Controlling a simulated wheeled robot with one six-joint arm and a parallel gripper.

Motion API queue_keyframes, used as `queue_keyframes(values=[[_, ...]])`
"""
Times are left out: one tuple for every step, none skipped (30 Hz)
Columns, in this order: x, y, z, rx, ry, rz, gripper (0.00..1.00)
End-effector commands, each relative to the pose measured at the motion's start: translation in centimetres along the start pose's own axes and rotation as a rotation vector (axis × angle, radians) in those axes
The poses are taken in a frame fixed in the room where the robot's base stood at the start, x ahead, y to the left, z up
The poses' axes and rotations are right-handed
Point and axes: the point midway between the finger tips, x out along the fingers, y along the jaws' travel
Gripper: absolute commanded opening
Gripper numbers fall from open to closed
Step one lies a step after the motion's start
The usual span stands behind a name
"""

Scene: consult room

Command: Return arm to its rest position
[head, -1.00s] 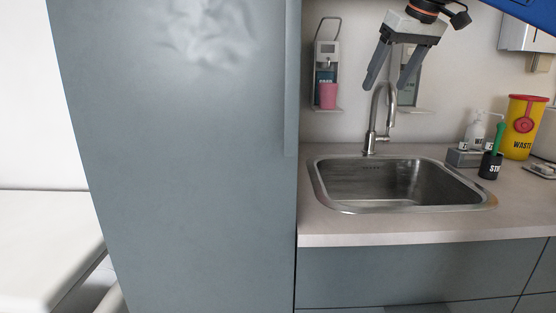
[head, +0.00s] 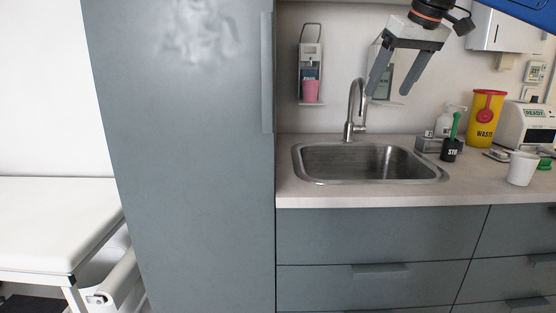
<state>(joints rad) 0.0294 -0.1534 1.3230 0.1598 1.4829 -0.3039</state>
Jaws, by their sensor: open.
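My gripper (head: 391,88) hangs at the upper right of the head view, fingers pointing down and apart. It is open with nothing between its fingers. In the picture it overlaps the wall behind the sink, above and to the right of the tap (head: 356,108). Its fingers partly cover a wall dispenser (head: 385,85).
A tall grey cabinet (head: 190,170) fills the left middle. The sink (head: 368,163) is set in the counter (head: 300,192). A yellow waste bin (head: 485,117), black pot (head: 452,150) and white cup (head: 521,169) stand right. A white couch (head: 55,215) is left.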

Motion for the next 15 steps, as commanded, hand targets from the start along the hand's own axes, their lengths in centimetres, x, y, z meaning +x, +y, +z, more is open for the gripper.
queue_keyframes(values=[[0.1,-0.1,0.5,0.004,0.0,0.002,0.72],[0.2,-0.2,0.8,0.007,-0.001,0.003,0.72],[0.4,-0.2,1.3,0.011,-0.002,0.005,0.72],[0.5,-0.3,1.7,0.014,-0.004,0.006,0.72],[0.7,-0.4,2.0,0.018,-0.005,0.007,0.72],[1.0,-0.4,2.6,0.023,-0.007,0.008,0.72],[1.1,-0.5,3.0,0.028,-0.008,0.01,0.72],[1.3,-0.6,3.5,0.032,-0.009,0.012,0.72],[1.7,-0.7,4.2,0.038,-0.012,0.014,0.72],[1.9,-0.8,4.8,0.043,-0.014,0.015,0.72],[2.1,-0.9,5.3,0.047,-0.014,0.018,0.72],[2.5,-1.0,6.2,0.054,-0.018,0.021,0.72],[2.9,-1.1,6.9,0.06,-0.021,0.023,0.72],[3.2,-1.2,7.7,0.067,-0.022,0.026,0.72],[3.8,-1.4,8.8,0.076,-0.026,0.03,0.72]])
